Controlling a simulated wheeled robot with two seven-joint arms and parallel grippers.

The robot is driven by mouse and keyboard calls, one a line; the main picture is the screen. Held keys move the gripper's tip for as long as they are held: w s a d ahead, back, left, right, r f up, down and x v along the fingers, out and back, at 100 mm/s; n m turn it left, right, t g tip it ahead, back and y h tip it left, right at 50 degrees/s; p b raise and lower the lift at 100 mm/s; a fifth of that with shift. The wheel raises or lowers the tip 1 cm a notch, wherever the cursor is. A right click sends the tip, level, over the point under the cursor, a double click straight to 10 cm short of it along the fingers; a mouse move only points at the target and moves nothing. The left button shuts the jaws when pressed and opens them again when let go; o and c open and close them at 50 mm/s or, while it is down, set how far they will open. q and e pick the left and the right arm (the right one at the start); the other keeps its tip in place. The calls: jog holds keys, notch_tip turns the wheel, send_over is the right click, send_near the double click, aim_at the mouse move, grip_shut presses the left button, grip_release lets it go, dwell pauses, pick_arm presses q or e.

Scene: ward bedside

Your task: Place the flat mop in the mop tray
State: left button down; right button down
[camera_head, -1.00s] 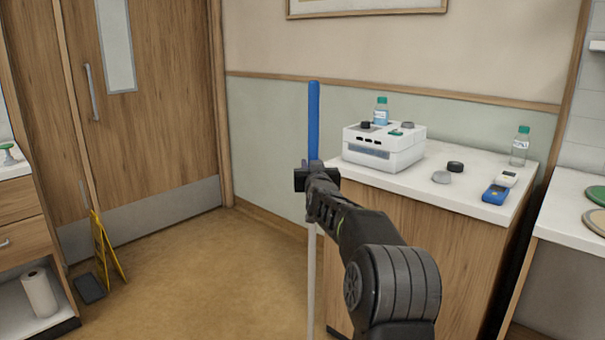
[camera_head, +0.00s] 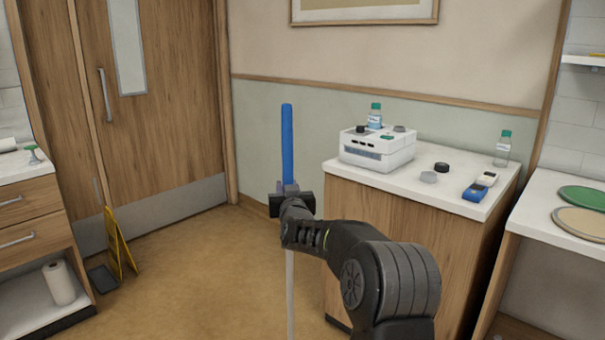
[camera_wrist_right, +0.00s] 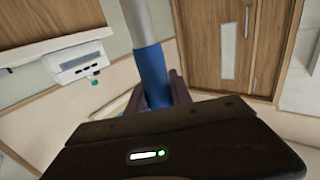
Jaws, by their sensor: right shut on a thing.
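The flat mop shows as an upright pole with a blue grip (camera_head: 287,142) on top and a pale shaft (camera_head: 290,290) below. Its lower end and flat head are out of the frame. My right gripper (camera_head: 290,199) is shut around the pole near the bottom of the blue grip. In the right wrist view the blue grip (camera_wrist_right: 151,76) runs down between the fingers (camera_wrist_right: 160,95), partly hidden by the gripper body. I cannot make out the mop tray with certainty. My left gripper is not in view.
A wooden counter (camera_head: 395,240) stands to the right, with a white device (camera_head: 378,150), bottles and small items on top. A yellow folding sign (camera_head: 119,243) and a dark flat object (camera_head: 103,278) are on the floor by the door. The middle floor (camera_head: 200,270) is clear.

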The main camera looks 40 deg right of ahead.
jog(key=a+f+n+t+y+p, duration=0.1)
jog(key=a+f+n+y+p, duration=0.2)
jog(key=a, duration=0.8)
jog(key=a+f+t+y+p, duration=0.15)
jog(key=a+f, duration=0.35)
jog(key=a, duration=0.6)
jog(key=s+a+f+n+y+p, duration=0.1)
jog(key=s+a+n+y+p, duration=0.1)
jog(key=a, duration=0.7)
jog(key=s+a+f+n+y+p, duration=0.1)
jog(key=s+a+y+p, duration=0.3)
jog(key=a, duration=0.5)
jog(key=shift+a+f+n+t+p, duration=0.15)
jog(key=shift+a+n+t+p, duration=0.15)
jog(key=shift+a+n+t, duration=0.15)
